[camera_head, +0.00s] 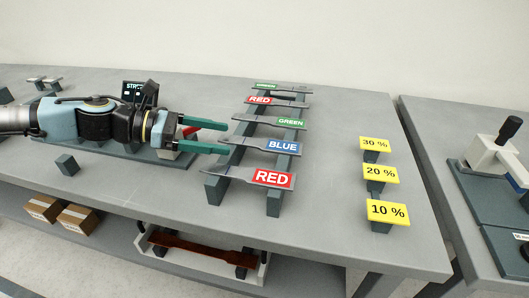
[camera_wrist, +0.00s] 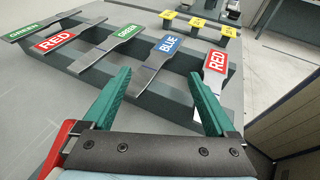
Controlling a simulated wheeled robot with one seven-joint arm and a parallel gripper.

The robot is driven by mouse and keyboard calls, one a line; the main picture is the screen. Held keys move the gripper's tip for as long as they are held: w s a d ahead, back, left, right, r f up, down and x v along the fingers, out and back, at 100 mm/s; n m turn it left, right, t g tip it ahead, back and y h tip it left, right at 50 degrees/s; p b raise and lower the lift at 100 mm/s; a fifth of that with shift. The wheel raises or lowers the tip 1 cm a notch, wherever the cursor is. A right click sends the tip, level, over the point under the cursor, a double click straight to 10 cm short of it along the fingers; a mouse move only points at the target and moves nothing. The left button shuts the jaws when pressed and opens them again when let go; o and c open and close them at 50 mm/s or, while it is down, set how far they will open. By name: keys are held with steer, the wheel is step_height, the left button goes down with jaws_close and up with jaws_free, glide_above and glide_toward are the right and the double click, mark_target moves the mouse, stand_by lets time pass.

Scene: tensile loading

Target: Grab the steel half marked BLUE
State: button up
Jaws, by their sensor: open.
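The steel half marked BLUE (camera_head: 283,146) lies across two dark rails of a rack, between a GREEN half (camera_head: 290,123) and the front RED half (camera_head: 272,179). In the wrist view the BLUE half (camera_wrist: 168,45) runs away from me, its near end between my fingers in the picture. My gripper (camera_head: 227,137) is open and empty at the left end of the BLUE half. In the wrist view my gripper (camera_wrist: 160,74) shows its green fingers spread, one on each side of that end. I cannot tell whether the fingers are level with it or above it.
Another RED half (camera_head: 260,100) and another GREEN half (camera_head: 266,86) lie farther back on the rack. Yellow signs marked 30 % (camera_head: 375,143), 20 % (camera_head: 380,172) and 10 % (camera_head: 388,211) stand to the right. A small dark block (camera_head: 67,165) sits at left. The table's front is clear.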

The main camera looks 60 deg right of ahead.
mark_target(256, 144)
steer(key=shift+p+x, duration=0.35)
steer(key=shift+x, duration=0.9)
steer(key=p+x, duration=0.1)
steer(key=x, duration=0.4)
steer(key=shift+a+f, duration=0.1)
jaws_close()
